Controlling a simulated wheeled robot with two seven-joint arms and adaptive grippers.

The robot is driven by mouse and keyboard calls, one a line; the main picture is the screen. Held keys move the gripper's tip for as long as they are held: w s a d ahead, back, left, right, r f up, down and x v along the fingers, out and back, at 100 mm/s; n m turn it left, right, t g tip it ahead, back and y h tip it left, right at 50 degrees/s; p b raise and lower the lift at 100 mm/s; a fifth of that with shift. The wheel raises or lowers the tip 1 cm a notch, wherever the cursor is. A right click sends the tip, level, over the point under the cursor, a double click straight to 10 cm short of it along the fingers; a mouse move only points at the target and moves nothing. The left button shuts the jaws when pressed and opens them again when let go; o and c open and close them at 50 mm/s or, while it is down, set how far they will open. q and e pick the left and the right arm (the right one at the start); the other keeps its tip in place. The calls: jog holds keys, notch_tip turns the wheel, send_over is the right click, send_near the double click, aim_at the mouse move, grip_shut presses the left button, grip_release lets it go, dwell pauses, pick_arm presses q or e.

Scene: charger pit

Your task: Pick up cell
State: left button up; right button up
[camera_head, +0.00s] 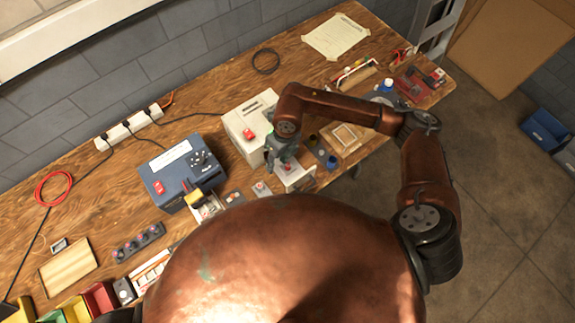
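My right gripper (281,162) points down over the front part of the white box (243,122), at the right of the bench. Its fingers are small and partly hidden by the wrist, so I cannot tell whether they are open or shut. I cannot identify a cell with certainty. Small dark cylinders, one with a blue top (332,162), stand just right of the gripper. A black strip (139,241) with several pinkish round tops lies at the left front. My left gripper is not in view.
A dark blue box (184,172) with a dial and red switch stands left of the white box. A power strip (129,125) lies behind it. Coloured bins (98,298) and a wooden tray (67,266) are at the left front. My body hides the bench's front middle.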

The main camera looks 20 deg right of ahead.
aim_at(287, 164)
jog(key=d, duration=0.1)
jog(key=w+d+h, duration=0.1)
jog(key=d, duration=0.1)
jog(key=w+d+h, duration=0.1)
jog(key=shift+d+f, duration=0.25)
jog(key=shift+f, duration=0.25)
notch_tip(287, 164, down, 7)
jog(key=shift+s+r, duration=0.1)
jog(key=shift+a, duration=0.2)
grip_shut()
